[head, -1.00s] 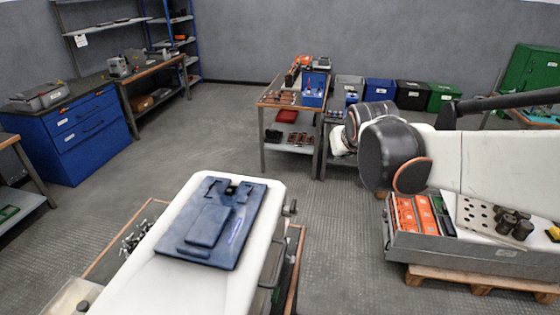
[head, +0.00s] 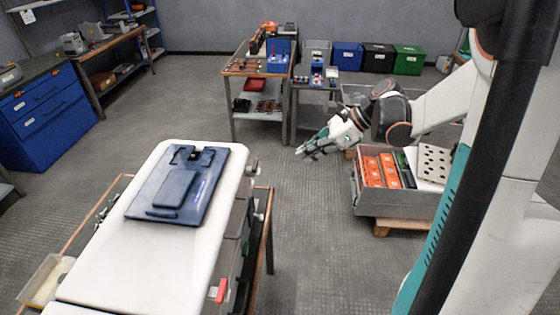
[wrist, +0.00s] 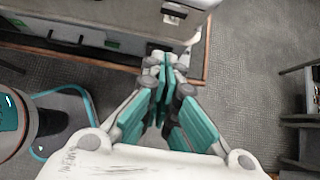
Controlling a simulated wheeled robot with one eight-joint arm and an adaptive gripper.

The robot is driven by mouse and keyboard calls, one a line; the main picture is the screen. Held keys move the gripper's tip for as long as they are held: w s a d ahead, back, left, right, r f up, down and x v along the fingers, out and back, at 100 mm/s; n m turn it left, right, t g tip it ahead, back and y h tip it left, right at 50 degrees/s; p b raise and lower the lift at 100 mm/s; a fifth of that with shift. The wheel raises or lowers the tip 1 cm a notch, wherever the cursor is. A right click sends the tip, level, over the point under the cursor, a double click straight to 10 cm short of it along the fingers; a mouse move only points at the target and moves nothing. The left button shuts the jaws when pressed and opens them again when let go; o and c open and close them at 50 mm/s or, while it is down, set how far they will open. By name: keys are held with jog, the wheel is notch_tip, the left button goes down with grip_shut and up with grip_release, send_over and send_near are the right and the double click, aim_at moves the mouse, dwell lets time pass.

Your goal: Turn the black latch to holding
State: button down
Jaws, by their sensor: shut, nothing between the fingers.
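A white-topped unit (head: 110,255) fills the lower left of the head view, with a blue panel lying on top. On its right side are a small grey knob-like fitting (head: 253,168) and a red handle (head: 221,291). I cannot tell for sure which part is the black latch. In the wrist view, the side of a grey cabinet (wrist: 110,14) shows at the top, with a dark fitting (wrist: 68,47) on it. My gripper (head: 300,152) is shut and empty, in the air to the right of the unit. In the wrist view its fingertips (wrist: 160,60) meet near the cabinet's lower edge.
A grey crate (head: 395,203) with orange boxes stands on a pallet to the right. A workbench (head: 237,68) with tools is at the back. A blue drawer cabinet (head: 45,125) is on the left. The floor (head: 305,250) between unit and crate is clear.

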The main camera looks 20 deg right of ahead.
aim_at(255, 166)
jog(key=w+a+r+b+x, duration=0.1)
jog(key=b+x, duration=0.3)
jog(key=x, duration=0.8)
jog(key=shift+a+r, duration=0.3)
jog(key=shift+a, duration=0.25)
